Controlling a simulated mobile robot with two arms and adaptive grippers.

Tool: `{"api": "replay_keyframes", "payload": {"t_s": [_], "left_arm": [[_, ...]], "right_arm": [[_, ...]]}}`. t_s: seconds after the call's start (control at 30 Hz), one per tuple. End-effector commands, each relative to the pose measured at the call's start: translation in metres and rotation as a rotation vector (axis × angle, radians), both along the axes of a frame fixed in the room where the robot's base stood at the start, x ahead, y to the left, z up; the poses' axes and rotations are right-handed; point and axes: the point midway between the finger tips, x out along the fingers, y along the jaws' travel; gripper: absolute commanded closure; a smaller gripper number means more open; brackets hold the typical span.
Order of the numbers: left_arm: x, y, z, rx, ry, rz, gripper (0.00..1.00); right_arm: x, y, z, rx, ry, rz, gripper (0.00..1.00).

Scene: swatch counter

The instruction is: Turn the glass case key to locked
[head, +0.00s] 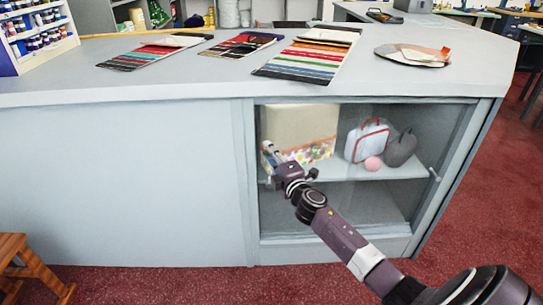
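The glass case (350,215) is the glazed right part of the grey counter. A small pale fitting (434,173) sits at the right edge of the glass; it is too small to tell whether it is the key or a handle, or how it is turned. My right gripper (276,159) is in front of the left part of the glass, well left of that fitting. Its fingers are small and overlap in this view, so I cannot tell whether they are open or shut. I see nothing clearly held in it. My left gripper is not in view.
Behind the glass, a box (300,130), a pale bag (367,140), a grey bag (400,148) and a pink ball (373,163) stand on a shelf. Swatch cards (305,62) lie on the countertop (210,75). A wooden stool (30,262) stands at lower left. Red carpet is clear at right.

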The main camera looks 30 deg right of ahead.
Motion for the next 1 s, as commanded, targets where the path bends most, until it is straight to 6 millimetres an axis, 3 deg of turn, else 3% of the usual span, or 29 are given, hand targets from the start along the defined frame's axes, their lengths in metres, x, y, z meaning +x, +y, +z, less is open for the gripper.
{"api": "replay_keyframes", "payload": {"t_s": [0.17,0.7,1.0], "left_arm": [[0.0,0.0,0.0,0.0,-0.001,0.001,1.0],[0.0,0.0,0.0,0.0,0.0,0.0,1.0],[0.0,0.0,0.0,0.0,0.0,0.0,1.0]], "right_arm": [[-0.012,0.002,-0.001,-0.001,0.001,0.001,0.78],[-0.097,0.015,-0.002,0.001,0.003,-0.001,0.78],[-0.118,0.018,-0.002,0.0,0.002,0.0,0.78]]}}
